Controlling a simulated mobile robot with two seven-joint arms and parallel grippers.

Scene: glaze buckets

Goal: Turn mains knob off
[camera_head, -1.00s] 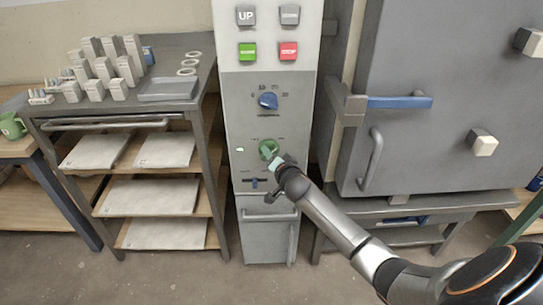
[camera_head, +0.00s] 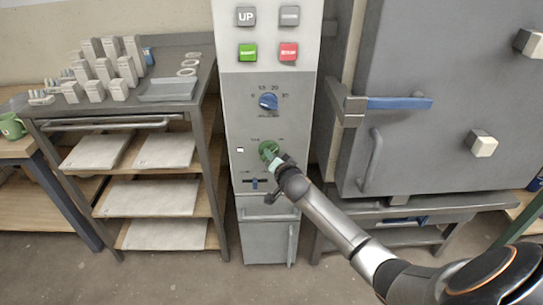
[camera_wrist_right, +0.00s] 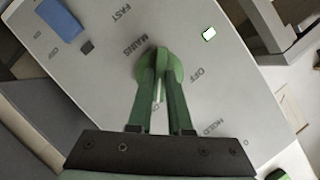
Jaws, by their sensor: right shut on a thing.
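The green mains knob (camera_head: 268,148) is on the grey front of the control panel (camera_head: 240,112). It also shows in the right wrist view (camera_wrist_right: 174,68), near the labels MAINS and OFF. My right gripper (camera_head: 279,157) reaches the knob from the lower right. In the right wrist view its two green fingers (camera_wrist_right: 160,82) are on either side of the knob's raised bar and are shut on it. The fingertips hide part of the knob. My left gripper is not in view.
Above the knob is a blue dial (camera_head: 269,102); below it is a blue slider (camera_head: 255,183). A grey kiln (camera_head: 450,120) with a blue-handled latch stands at the right. A shelf cart (camera_head: 205,120) stands at the left.

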